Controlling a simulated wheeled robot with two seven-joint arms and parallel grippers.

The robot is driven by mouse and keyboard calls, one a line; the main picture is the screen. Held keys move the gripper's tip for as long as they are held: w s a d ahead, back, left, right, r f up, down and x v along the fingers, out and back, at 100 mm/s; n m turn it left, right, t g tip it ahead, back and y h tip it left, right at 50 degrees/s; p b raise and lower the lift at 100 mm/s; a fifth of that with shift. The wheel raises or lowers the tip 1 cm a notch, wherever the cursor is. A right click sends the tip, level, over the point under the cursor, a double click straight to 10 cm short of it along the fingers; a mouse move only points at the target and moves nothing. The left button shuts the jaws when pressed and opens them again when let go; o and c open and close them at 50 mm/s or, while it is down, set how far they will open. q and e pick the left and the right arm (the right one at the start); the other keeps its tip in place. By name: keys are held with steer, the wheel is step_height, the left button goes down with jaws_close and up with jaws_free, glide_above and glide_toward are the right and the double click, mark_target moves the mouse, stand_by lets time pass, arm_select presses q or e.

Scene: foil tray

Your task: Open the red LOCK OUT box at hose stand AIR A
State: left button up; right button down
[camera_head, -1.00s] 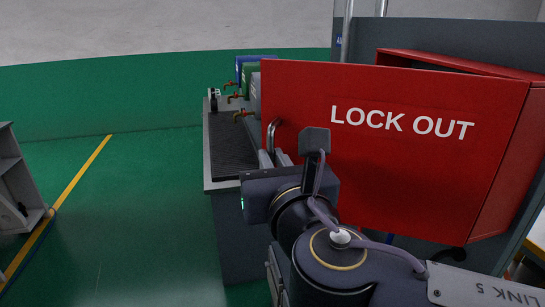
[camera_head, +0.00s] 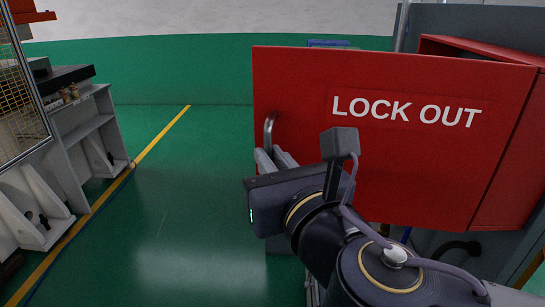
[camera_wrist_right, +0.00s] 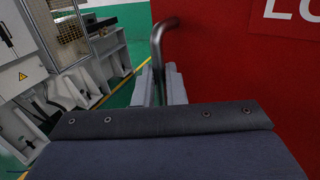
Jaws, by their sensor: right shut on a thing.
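The red LOCK OUT box (camera_head: 430,43) stands at the right in the head view, with its red door (camera_head: 310,90) swung partly open toward me. A dark gap shows between the door's top edge and the box body. The door's metal bar handle (camera_head: 269,129) is near its left edge; it also shows in the right wrist view (camera_wrist_right: 157,42). My right gripper (camera_head: 272,156) is shut on the lower part of this handle, its grey fingers (camera_wrist_right: 163,82) on either side of it. The box's inside is mostly hidden by the door. My left gripper is not in view.
A grey panel (camera_head: 480,25) stands behind the box. At the left are a grey bench (camera_head: 95,105) and a mesh guard (camera_head: 20,100). Green floor (camera_head: 190,190) with a yellow line (camera_head: 150,147) lies open left of the door.

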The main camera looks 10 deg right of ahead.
steer(key=c, duration=1.5)
jaws_free()
steer(key=b+v, duration=0.1)
steer(key=v, duration=0.6)
steer(key=shift+s, duration=0.35)
steer(key=shift+d, duration=0.1)
